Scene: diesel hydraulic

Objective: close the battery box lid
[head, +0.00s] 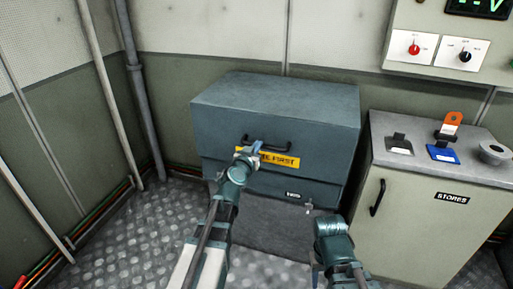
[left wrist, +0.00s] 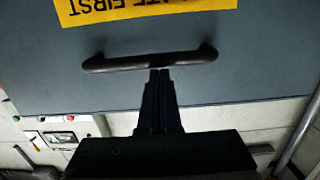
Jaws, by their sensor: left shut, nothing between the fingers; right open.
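The battery box is a blue-grey chest against the back wall in the head view. Its lid (head: 275,97) looks down or nearly down on the body (head: 270,190); I cannot tell whether a gap is left. A dark bar handle (head: 268,147) sits on the lid's front above a yellow label (head: 283,160). My left gripper (head: 256,149) is shut and empty at the handle. In the left wrist view its fingertips (left wrist: 160,74) meet the middle of the handle (left wrist: 150,62), not around it. My right gripper (head: 317,275) is low, in front of the box, partly hidden, and open.
A stores cabinet (head: 420,215) stands right of the box, with an orange-and-blue item (head: 445,150) and a roll (head: 493,152) on top. A control panel (head: 440,50) hangs above. Pipes (head: 145,100) run up the left wall. The patterned floor (head: 135,235) is clear at left.

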